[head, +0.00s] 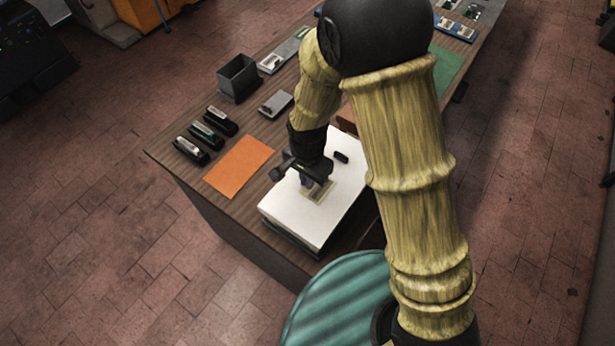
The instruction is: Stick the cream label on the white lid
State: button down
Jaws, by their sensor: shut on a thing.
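The white lid (290,212) is the broad flat white top of a box at the near end of the table. The cream label (319,194) is a small square lying flat on or just above the lid, near its middle; I cannot tell whether it is stuck down. My gripper (308,181) points down over the lid with its fingers at the label's upper left part. It is shut on the label, though the fingers hide the grip itself. Part of the label is hidden under the gripper.
A small black object (341,157) lies on the lid behind the gripper. An orange sheet (239,165) lies to the left, with several dark stapler-like tools (206,135) beyond it. A dark open bin (237,78) and a grey device (276,104) stand farther back. A teal striped round surface (340,305) is in front.

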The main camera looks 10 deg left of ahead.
jog(key=shift+d+f, duration=0.1)
jog(key=shift+f, duration=0.1)
dwell(0.7)
jog(key=c, duration=1.1)
grip_release()
jog(key=shift+o, duration=0.2)
jog(key=shift+r, duration=0.1)
jog(key=shift+r+p, duration=2.95)
jog(key=shift+r, duration=0.6)
jog(key=shift+w, duration=0.1)
